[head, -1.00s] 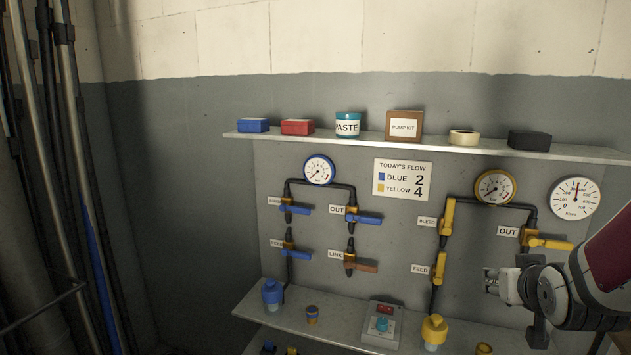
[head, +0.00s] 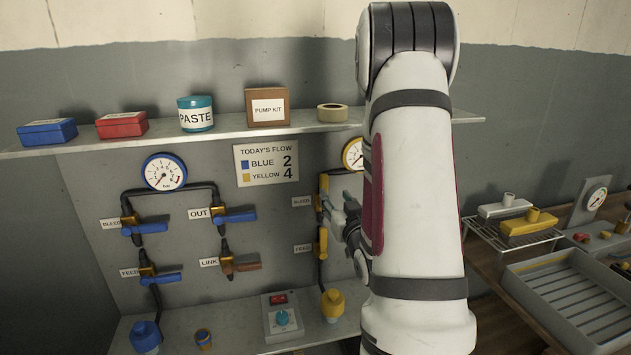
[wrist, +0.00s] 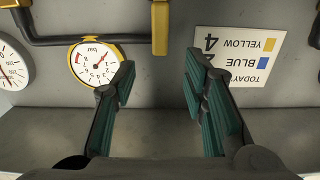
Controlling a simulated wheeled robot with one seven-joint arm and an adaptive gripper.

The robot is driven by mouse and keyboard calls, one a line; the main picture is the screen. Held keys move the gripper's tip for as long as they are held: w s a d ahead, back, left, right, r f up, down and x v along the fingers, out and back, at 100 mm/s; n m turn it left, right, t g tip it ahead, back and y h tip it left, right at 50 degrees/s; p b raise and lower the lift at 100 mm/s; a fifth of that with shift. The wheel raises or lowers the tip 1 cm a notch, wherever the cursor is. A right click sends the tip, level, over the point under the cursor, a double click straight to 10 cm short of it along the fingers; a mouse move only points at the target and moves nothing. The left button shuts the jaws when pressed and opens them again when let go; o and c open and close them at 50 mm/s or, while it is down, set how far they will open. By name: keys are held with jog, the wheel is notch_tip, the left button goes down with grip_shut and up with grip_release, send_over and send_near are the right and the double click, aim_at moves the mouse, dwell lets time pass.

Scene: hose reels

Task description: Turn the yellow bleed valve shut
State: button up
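The yellow bleed valve (head: 324,187) is on the wall panel beside its BLEED label (head: 302,201), its handle upright along the pipe. My gripper (head: 335,203) is just right of this handle in the head view, partly hidden by my forearm. The wrist view is upside down. There my gripper (wrist: 160,62) is open and empty, its two teal-padded fingers apart. The yellow handle (wrist: 160,28) appears at the top, in line with the gap between the fingertips.
The yellow feed valve (head: 322,243) is below, handle upright. A shelf (head: 235,133) with boxes and tape juts out above. The yellow gauge (wrist: 95,63) and the flow sign (wrist: 236,55) flank the fingers. My arm hides the yellow OUT valve. A lower ledge (head: 235,325) holds fittings.

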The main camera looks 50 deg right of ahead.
aim_at(325, 182)
jog(key=p+x, duration=0.1)
jog(key=x, duration=1)
jog(key=shift+w+d, duration=0.1)
jog(key=shift+w, duration=0.25)
grip_shut()
